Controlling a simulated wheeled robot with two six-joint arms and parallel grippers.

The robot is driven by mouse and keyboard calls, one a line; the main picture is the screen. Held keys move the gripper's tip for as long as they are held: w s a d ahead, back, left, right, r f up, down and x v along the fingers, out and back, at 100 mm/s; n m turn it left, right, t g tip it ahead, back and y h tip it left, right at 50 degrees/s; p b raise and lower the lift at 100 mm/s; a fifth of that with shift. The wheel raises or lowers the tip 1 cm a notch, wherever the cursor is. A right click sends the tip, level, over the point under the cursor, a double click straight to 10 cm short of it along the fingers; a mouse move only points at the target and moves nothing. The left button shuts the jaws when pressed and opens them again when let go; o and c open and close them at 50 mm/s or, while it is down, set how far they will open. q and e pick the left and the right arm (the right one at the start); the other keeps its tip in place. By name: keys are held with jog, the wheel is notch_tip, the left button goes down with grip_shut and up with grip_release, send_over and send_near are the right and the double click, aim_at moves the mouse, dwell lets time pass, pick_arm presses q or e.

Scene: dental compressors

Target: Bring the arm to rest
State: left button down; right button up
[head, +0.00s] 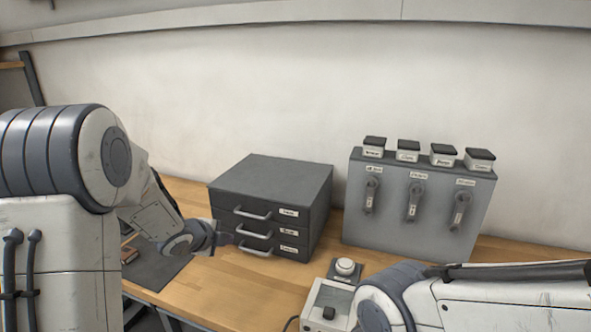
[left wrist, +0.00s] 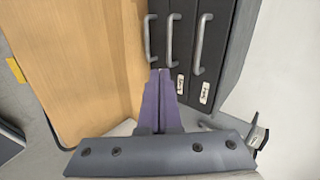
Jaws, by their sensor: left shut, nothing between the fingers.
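My left arm comes in from the left in the head view, and its gripper (head: 225,238) is just in front of the left side of the dark drawer cabinet (head: 272,180). In the left wrist view the two purple fingers of my left gripper (left wrist: 160,75) lie together, shut and empty. They point toward the drawer handles; I cannot tell whether they touch one. My right arm (head: 480,300) reaches in from the lower right of the head view; its gripper is not visible.
The cabinet has three labelled drawers, all looking shut. A grey panel (head: 395,225) with three levers and several lidded containers stands to its right. A device with a white knob (head: 345,267) sits in front. A dark mat (head: 155,268) lies at left. Bare wood (head: 225,285) shows between.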

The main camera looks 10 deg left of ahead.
pick_arm(q)
jog(key=s+d+r+n+g+y, duration=0.1)
jog(key=s+d+r+n, duration=0.1)
jog(key=s+d+n, duration=0.45)
jog(key=s+d+n+g, duration=0.2)
jog(key=s+d+g, duration=0.1)
jog(key=s, duration=0.7)
jog(key=s+d+n+g, duration=0.1)
jog(key=s+d+g, duration=0.2)
jog(key=s, duration=0.6)
jog(key=s+d+n+g, duration=0.2)
jog(key=s+d, duration=0.5)
jog(key=s, duration=0.3)
jog(key=shift+s+r+n+g, duration=0.15)
jog(key=shift+s+n+g, duration=0.15)
jog(key=shift+n+g, duration=0.1)
